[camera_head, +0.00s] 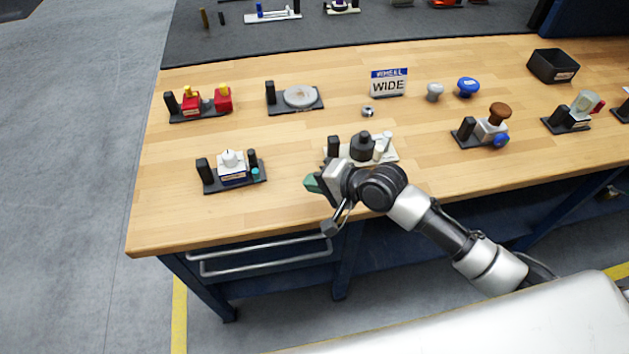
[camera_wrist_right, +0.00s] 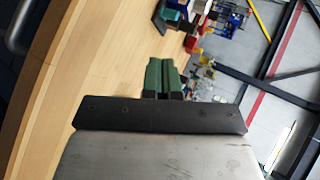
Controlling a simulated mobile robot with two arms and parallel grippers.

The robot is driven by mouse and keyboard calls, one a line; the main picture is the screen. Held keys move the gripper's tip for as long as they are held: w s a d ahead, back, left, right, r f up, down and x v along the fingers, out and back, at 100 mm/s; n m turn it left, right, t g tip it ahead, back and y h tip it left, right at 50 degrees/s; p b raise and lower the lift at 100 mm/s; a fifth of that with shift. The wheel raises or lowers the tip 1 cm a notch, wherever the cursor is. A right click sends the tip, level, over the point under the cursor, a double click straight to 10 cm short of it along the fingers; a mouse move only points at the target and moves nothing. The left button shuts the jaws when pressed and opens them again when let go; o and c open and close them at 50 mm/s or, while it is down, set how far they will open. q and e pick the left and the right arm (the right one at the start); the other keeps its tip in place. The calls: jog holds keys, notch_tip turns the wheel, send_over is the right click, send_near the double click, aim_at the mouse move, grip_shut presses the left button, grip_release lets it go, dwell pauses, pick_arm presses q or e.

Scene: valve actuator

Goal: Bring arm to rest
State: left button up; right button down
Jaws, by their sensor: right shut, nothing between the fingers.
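My right arm reaches in from the lower right in the head view. Its gripper (camera_head: 313,184) is over the front part of the wooden workbench (camera_head: 290,215), just in front of a pale fixture with a dark round part (camera_head: 361,146). The green fingers are together and empty. In the right wrist view the same fingers (camera_wrist_right: 161,76) lie side by side with nothing between them. Whether the gripper touches the fixture or the bench cannot be told. My left gripper shows in neither view.
A black-based fixture with a white block (camera_head: 232,168) stands left of the gripper. Bare wood lies at the front left. A metal rail (camera_head: 262,255) runs below the front edge.

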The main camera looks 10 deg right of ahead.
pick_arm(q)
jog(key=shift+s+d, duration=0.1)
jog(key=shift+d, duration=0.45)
